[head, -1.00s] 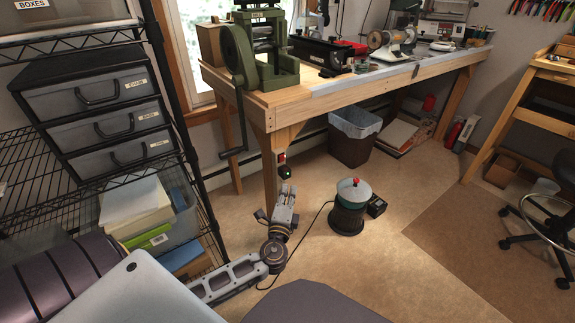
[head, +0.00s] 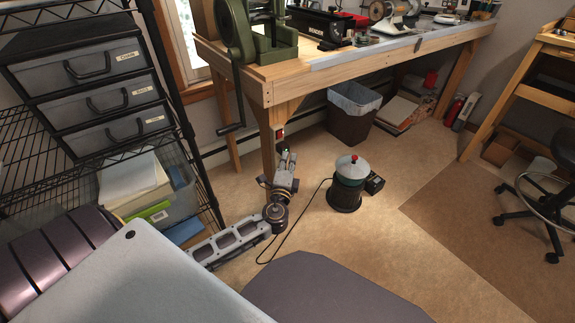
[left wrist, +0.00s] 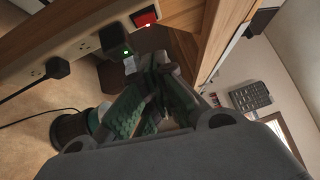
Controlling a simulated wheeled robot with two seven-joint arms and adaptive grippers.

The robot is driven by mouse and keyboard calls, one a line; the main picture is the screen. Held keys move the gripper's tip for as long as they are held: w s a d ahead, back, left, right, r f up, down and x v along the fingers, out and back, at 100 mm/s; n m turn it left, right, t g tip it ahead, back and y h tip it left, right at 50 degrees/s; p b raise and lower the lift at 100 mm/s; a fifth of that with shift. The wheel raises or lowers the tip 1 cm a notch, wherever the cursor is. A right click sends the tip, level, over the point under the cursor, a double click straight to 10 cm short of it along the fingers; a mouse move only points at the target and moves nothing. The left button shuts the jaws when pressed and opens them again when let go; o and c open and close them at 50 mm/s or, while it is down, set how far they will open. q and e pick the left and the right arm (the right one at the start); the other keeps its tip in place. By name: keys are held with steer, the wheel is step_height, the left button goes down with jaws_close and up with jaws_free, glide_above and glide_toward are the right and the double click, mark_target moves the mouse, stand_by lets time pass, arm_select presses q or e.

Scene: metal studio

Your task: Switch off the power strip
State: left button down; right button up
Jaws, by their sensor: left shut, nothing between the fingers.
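The power strip (left wrist: 84,48) runs along the wooden bench in the left wrist view. A black plug (left wrist: 57,67) with a cord and a black adapter (left wrist: 113,39) with a green light sit in it. Its red switch (left wrist: 145,16) is at the upper end and looks lit. In the head view the red switch (head: 281,133) shows small at the bench leg. My left gripper (head: 286,157) is shut and empty, just below the switch and in front of the adapter. In the left wrist view its fingertips (left wrist: 146,63) appear below the adapter and switch, seemingly apart from the switch.
The wooden bench (head: 290,84) stands above my left gripper. A round pot-like device (head: 346,186) stands on the floor to the right, with a black cord beside it. A wire shelf (head: 40,165) with drawers is at left. A waste bin (head: 352,112) stands under the bench.

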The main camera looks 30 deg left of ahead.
mark_target(280, 135)
arm_select(q)
steer(key=w+a+r+b, duration=0.1)
steer(key=w+a, duration=0.5)
steer(key=w, duration=0.1)
steer(key=shift+b, duration=0.35)
arm_select(e)
steer(key=shift+t, duration=0.3)
steer(key=f, duration=0.2)
steer(key=a+f, duration=0.1)
steer(key=f, duration=0.1)
steer(key=shift+f, duration=0.1)
steer(key=shift+d, duration=0.1)
